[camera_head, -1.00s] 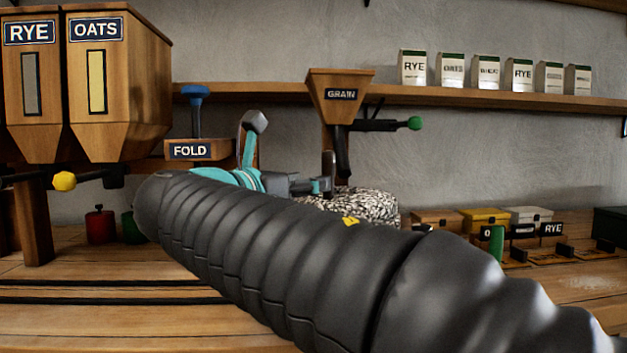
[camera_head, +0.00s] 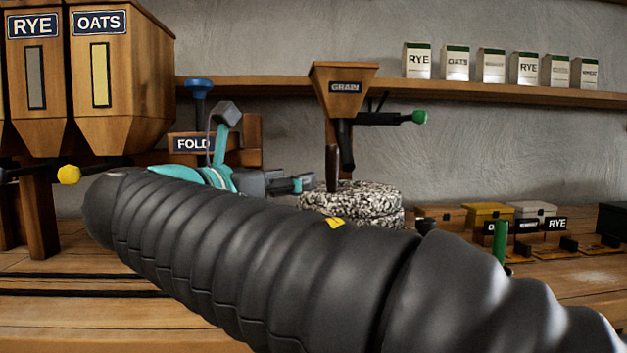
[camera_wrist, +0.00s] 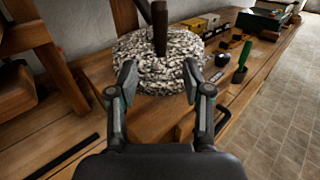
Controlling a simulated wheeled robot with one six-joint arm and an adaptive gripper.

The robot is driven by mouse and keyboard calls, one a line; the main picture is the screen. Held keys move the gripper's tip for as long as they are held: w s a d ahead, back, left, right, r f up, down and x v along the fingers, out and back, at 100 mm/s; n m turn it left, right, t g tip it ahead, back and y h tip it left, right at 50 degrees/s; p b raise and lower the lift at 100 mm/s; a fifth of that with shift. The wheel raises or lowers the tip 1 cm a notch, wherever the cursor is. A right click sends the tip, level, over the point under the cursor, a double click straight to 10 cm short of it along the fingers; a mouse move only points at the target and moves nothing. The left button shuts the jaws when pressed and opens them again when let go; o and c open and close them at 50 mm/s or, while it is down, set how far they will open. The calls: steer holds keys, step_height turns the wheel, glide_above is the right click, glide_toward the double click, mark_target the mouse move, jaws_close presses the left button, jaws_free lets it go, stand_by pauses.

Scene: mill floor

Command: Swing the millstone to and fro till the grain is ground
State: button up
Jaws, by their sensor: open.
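The millstone (camera_head: 385,203) is a round, speckled black-and-white stone on the bench below the hopper marked GRAIN (camera_head: 345,87). An upright dark peg handle (camera_head: 331,168) stands on its left side; the peg also shows at the top of the wrist view (camera_wrist: 160,32). My gripper (camera_head: 308,184) is left of the peg, apart from it. In the wrist view my gripper (camera_wrist: 159,78) is open and empty, its two fingers spread in front of the stone (camera_wrist: 155,52), with the peg beyond the gap. My dark arm hides the stone's lower front in the head view. No grain is visible.
RYE and OATS bins (camera_head: 120,85) stand at left, with a yellow-knobbed lever (camera_head: 69,175). A FOLD stand (camera_head: 190,143) is behind my wrist. A green-knobbed lever (camera_head: 419,117) juts right from the hopper. Small boxes (camera_head: 487,212) and a green handle (camera_head: 500,242) are at right.

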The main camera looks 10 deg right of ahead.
mark_target(327, 163)
steer(key=w+a+f+m+g+h, duration=0.1)
steer(key=w+a+f+g+h, duration=0.1)
steer(key=w+a, duration=0.35)
step_height(327, 163, up, 4)
steer(key=s+d+f+m+g+h, duration=0.1)
steer(key=s+d+m+g+h, duration=0.1)
steer(key=m+g, duration=0.15)
steer(key=b+x, duration=0.2)
steer(key=x, duration=1.1)
steer(key=shift+s+d, duration=0.1)
jaws_close()
